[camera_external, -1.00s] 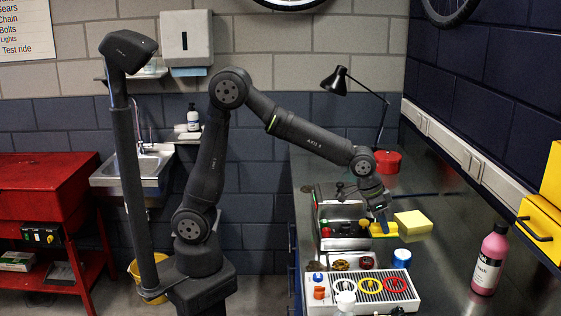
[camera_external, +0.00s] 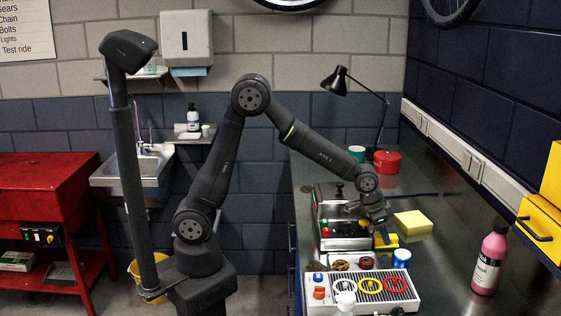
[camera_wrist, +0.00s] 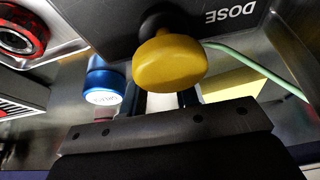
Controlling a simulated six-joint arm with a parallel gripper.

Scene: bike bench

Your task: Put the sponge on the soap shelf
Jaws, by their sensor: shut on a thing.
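The yellow sponge (camera_external: 412,223) lies flat on the bench, right of my gripper and apart from it. A pale yellow part of it shows at the right in the wrist view (camera_wrist: 232,88). My gripper (camera_external: 386,236) points down at the right side of a metal device marked DOSE (camera_wrist: 225,15). It is shut on a yellow knob (camera_wrist: 170,63) on that device; the exact contact is partly hidden. The soap shelf (camera_external: 188,138), with a soap bottle (camera_external: 193,118) on it, is on the wall beside the sink, far left of my gripper.
A blue-and-white cap or jar (camera_external: 402,259) stands close to my gripper. A panel with coloured rings (camera_external: 362,291) lies in front. A pink bottle (camera_external: 490,260) stands at the right. A lamp (camera_external: 362,95) and red pot (camera_external: 387,161) are behind.

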